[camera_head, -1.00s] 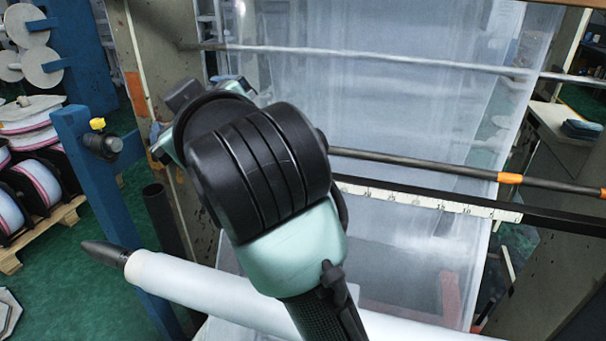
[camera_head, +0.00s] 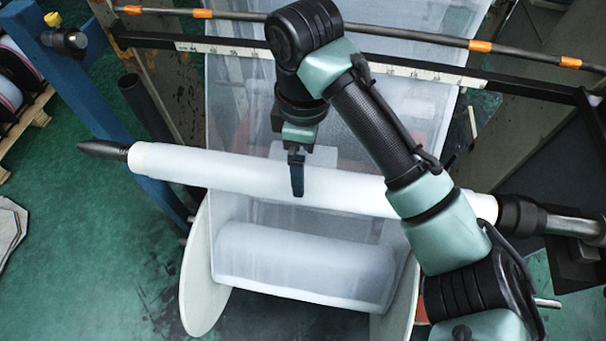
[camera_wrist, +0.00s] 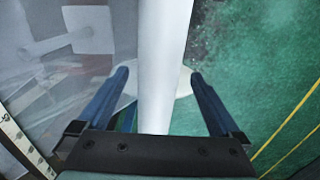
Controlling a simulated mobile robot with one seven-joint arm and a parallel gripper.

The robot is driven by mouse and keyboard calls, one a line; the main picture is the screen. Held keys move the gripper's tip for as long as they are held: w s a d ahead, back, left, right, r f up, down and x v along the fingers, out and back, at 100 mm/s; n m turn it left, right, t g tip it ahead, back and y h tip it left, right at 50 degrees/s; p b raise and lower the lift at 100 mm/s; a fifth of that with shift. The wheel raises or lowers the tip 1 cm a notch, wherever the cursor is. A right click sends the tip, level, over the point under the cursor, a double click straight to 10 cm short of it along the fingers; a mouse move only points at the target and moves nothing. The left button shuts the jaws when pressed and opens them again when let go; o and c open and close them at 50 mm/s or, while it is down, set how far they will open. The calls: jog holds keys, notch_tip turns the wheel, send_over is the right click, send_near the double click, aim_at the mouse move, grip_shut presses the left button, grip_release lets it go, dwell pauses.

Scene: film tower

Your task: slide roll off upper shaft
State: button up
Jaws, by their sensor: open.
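The white roll (camera_head: 232,172) is a long slim tube on the upper shaft. It slants across the head view, with the shaft's black tapered tip (camera_head: 100,150) at its left end and a black collar (camera_head: 520,216) at its right end. My gripper (camera_head: 297,192) is over the middle of the roll, pointing down. One blue finger overlaps the roll in the head view. In the wrist view the open fingers (camera_wrist: 159,73) lie on either side of the roll (camera_wrist: 163,50), with gaps. I cannot tell how far down the fingers reach. No contact is visible.
A lower wound roll (camera_head: 300,262) sits between large pale flanges (camera_head: 203,275) below. Translucent film (camera_head: 400,55) hangs behind. A blue post (camera_head: 100,105) stands behind the roll's left end. A ruler bar (camera_head: 440,76) crosses behind my arm.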

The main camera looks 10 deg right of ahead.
aim_at(213, 159)
notch_tip(213, 159, down, 7)
dwell(0.3)
grip_shut()
jog(key=shift+w+a+r, duration=0.2)
jog(key=shift+w+a, duration=0.1)
jog(key=shift+a, duration=0.2)
jog(key=shift+w+a+p, duration=0.4)
jog(key=shift+w+a, duration=0.1)
jog(key=shift+a, duration=1.05)
jog(key=shift+w+a+p, duration=0.4)
jog(key=shift+w+a, duration=0.05)
jog(key=shift+a, duration=1.05)
jog(key=shift+w+a+p, duration=0.4)
jog(key=shift+w+a, duration=0.1)
jog(key=shift+a, duration=1.05)
jog(key=shift+w+a, duration=0.3)
jog(key=shift+a, duration=0.55)
jog(key=shift+w+a, duration=0.25)
jog(key=shift+a, duration=0.6)
jog(key=shift+w+a, duration=0.3)
jog(key=shift+a, duration=0.65)
